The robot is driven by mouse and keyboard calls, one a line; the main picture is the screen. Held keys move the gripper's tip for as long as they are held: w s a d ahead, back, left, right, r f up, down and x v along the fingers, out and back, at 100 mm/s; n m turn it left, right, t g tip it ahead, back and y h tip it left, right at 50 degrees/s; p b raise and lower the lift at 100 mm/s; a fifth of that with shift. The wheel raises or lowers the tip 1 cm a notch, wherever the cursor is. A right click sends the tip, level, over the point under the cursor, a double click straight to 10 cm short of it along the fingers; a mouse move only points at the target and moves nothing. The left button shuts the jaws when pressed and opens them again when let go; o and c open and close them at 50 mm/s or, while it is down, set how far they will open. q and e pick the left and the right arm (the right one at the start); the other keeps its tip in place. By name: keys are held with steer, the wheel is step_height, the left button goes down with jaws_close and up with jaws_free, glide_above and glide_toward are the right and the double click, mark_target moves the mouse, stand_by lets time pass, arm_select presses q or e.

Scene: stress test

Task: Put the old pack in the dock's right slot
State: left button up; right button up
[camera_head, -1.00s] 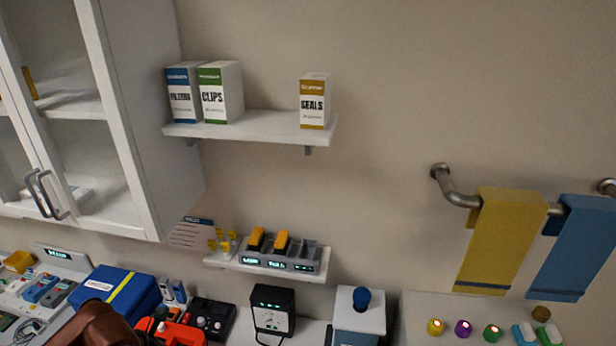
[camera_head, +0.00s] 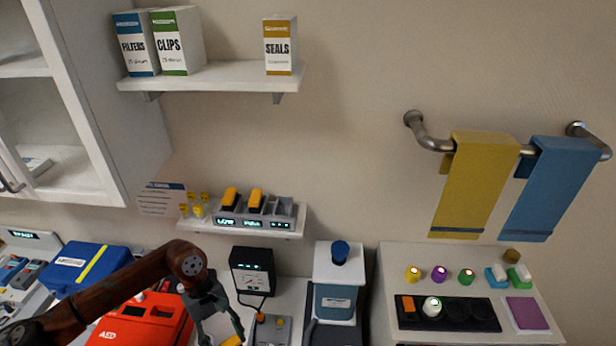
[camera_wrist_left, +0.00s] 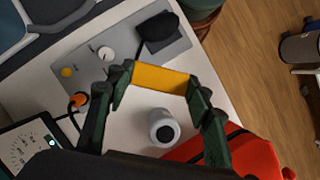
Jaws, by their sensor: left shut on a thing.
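The dock (camera_head: 258,222) is a grey charger on a small wall shelf. Yellow-and-black packs stand in its left slot (camera_head: 230,199) and middle slot (camera_head: 256,201); its right slot (camera_head: 284,212) looks empty. My left gripper (camera_wrist_left: 160,85) is shut on a yellow pack, the old pack (camera_wrist_left: 161,78), held across between its fingertips. In the head view my left gripper (camera_head: 222,335) points down over the counter, below and in front of the dock, with a bit of the yellow pack (camera_head: 232,341) at the bottom edge. My right gripper is not in view.
A black meter (camera_head: 252,271) and a white box with a blue knob (camera_head: 336,284) stand below the dock. A red AED case (camera_head: 140,322) and a blue case (camera_head: 92,268) lie left. The upper shelf (camera_head: 215,76) overhangs the dock, with clear wall between.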

arm_select(q)
steer(key=m, duration=0.1)
steer(key=m+y, duration=0.1)
steer(key=m, duration=0.1)
steer(key=shift+w+d+f+m+g, duration=0.25)
steer(key=shift+d+f+m+g, duration=0.05)
steer(key=shift+m, duration=0.1)
steer(key=m, duration=0.1)
steer(key=m+y, duration=0.1)
steer(key=shift+w+a+f+m+b, duration=0.1)
steer(key=shift+w+f+m+b, duration=0.05)
steer(key=shift+m+b, duration=0.2)
steer(key=shift+w+a+m+y, duration=0.15)
steer(key=shift+m+y, duration=0.35)
steer(key=shift+m, duration=0.25)
steer(key=shift+f, duration=0.1)
